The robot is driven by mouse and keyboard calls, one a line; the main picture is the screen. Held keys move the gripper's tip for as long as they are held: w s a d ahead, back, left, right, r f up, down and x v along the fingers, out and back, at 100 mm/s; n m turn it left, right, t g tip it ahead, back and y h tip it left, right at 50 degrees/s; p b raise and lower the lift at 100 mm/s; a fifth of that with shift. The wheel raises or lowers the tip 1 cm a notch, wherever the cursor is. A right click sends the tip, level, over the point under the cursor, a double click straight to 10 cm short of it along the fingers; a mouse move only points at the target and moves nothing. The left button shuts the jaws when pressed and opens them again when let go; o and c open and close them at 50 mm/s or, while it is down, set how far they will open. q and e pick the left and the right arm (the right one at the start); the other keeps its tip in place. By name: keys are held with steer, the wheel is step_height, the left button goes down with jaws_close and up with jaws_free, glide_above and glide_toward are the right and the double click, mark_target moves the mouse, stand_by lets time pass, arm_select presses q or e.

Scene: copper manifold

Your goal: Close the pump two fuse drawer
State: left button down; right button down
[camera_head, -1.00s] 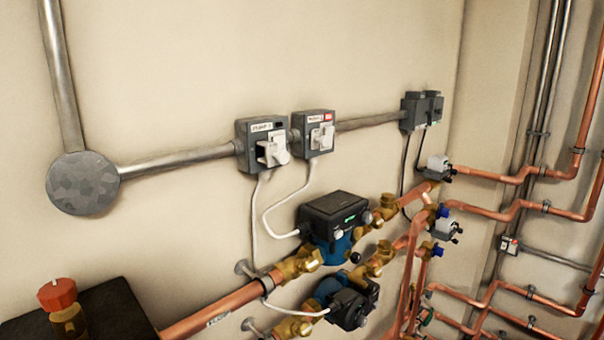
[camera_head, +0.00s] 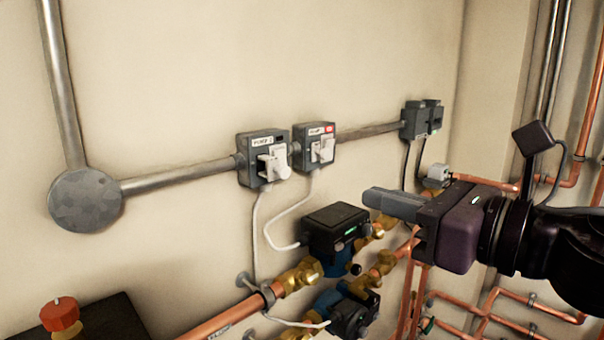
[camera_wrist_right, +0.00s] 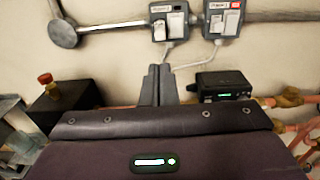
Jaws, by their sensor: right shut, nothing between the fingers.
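Two grey fuse boxes hang on the wall conduit. The left fuse box (camera_head: 247,165) has a small label that seems to read PUMP 2, and its white drawer (camera_head: 274,163) stands out from the face with a dark gap behind it. The right fuse box (camera_head: 318,133) has a red mark and its own white drawer (camera_head: 323,149). Both boxes also show in the wrist view: left fuse box (camera_wrist_right: 159,29), right fuse box (camera_wrist_right: 214,20). My right gripper (camera_head: 372,198) is shut and empty, below and right of the boxes, apart from them. Its fingers (camera_wrist_right: 158,72) point toward the wall. My left gripper is out of view.
Two pumps sit below the boxes, the upper pump (camera_head: 334,222) and the lower pump (camera_head: 352,310), on copper pipes (camera_head: 225,318). White cables hang from the boxes. A dark box with a red cap (camera_head: 60,314) is at lower left. The wall above the boxes is clear.

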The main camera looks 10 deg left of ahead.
mark_target(288, 169)
steer(key=p+x, duration=0.6)
steer(key=x, duration=0.7)
steer(key=shift+w+a, duration=0.15)
steer(key=shift+a, duration=0.25)
steer(key=shift+w+a+f+b, duration=0.15)
steer(key=shift+w+a+b, duration=0.15)
steer(key=shift+a+b, duration=0.05)
steer(key=shift+b+x, duration=0.65)
steer(key=shift+x, duration=0.4)
steer(key=shift+w, duration=0.1)
steer(key=shift+r, duration=0.3)
steer(key=shift+d, duration=0.1)
